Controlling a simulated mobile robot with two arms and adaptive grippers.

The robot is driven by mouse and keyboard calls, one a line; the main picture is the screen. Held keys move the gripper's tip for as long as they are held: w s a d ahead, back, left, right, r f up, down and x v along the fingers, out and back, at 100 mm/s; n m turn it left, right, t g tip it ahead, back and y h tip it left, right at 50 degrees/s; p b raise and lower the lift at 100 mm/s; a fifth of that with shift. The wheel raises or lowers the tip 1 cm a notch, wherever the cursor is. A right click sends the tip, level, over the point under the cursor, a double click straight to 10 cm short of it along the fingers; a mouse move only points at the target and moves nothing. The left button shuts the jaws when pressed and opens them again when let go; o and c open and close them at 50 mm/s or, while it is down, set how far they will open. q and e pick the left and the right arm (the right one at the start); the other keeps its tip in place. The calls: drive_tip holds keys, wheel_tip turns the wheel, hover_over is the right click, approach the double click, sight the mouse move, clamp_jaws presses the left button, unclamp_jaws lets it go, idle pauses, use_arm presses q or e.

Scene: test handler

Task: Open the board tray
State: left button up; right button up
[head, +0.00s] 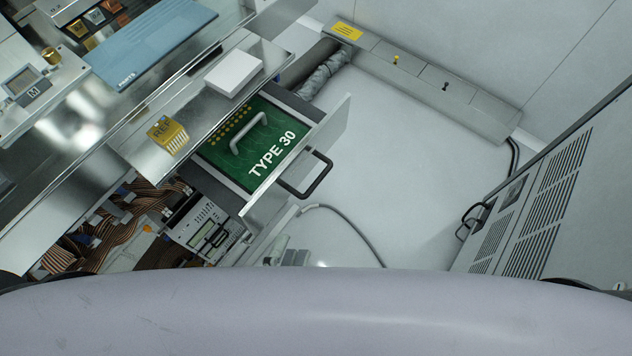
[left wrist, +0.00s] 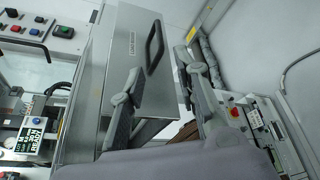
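The board tray (head: 327,139) is a drawer pulled out from the machine in the head view. A green board marked TYPE 30 (head: 272,161) with a pale grip lies inside it. The tray's front carries a black handle (head: 309,178). In the left wrist view, a grey metal front with a black handle (left wrist: 155,46) appears beyond my left gripper (left wrist: 158,62). Its two fingers are spread apart with nothing between them, and the handle appears apart from them. The left gripper is not visible in the head view. My right gripper is in neither view.
A white block (head: 233,73) and a yellow REF piece (head: 168,134) rest on the metal ledge above the tray. A blue PARTS mat (head: 150,43) lies further left. A vented grey cabinet (head: 540,200) stands at right. Floor in front of the tray is mostly clear.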

sight(312, 191)
use_arm(q)
drive_tip(key=p+x, duration=0.5)
drive_tip(key=x, duration=1)
drive_tip(key=shift+w+f+p, duration=0.1)
drive_tip(key=shift+p, duration=0.25)
drive_tip(key=shift+c, duration=1.3)
clamp_jaws()
